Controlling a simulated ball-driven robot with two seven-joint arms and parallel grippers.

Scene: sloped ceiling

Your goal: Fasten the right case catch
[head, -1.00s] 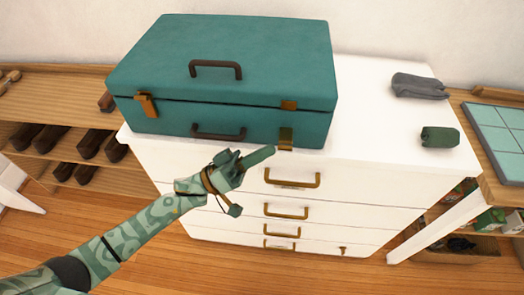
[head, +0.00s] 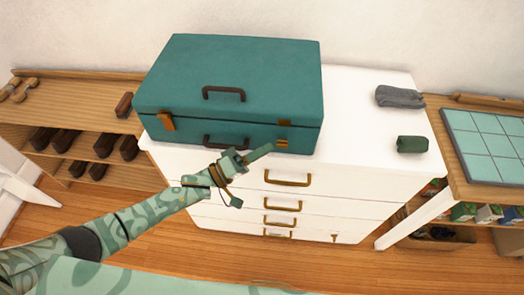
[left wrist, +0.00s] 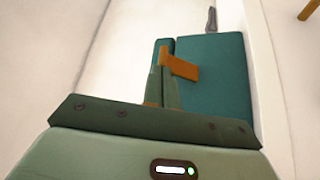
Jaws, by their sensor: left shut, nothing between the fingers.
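The teal case (head: 235,85) lies on the white dresser with its lid down. It also shows in the left wrist view (left wrist: 222,85). Its left catch (head: 166,122) is a brass tab lying across the lid seam. The right catch has a brass plate on the lid (head: 285,122) and a brass flap (head: 283,143) below the seam. In the left wrist view the flap (left wrist: 183,66) juts out from the case, beside the fingertips. My left gripper (head: 268,148) is shut and empty, its tip right at the flap; contact is unclear. My right gripper is out of view.
Two dark handles (head: 224,93) are on the case. The white dresser (head: 365,130) has free room right of the case, with a grey cloth item (head: 400,97) and a green item (head: 412,144). Brass drawer pulls (head: 288,180) stick out below my gripper.

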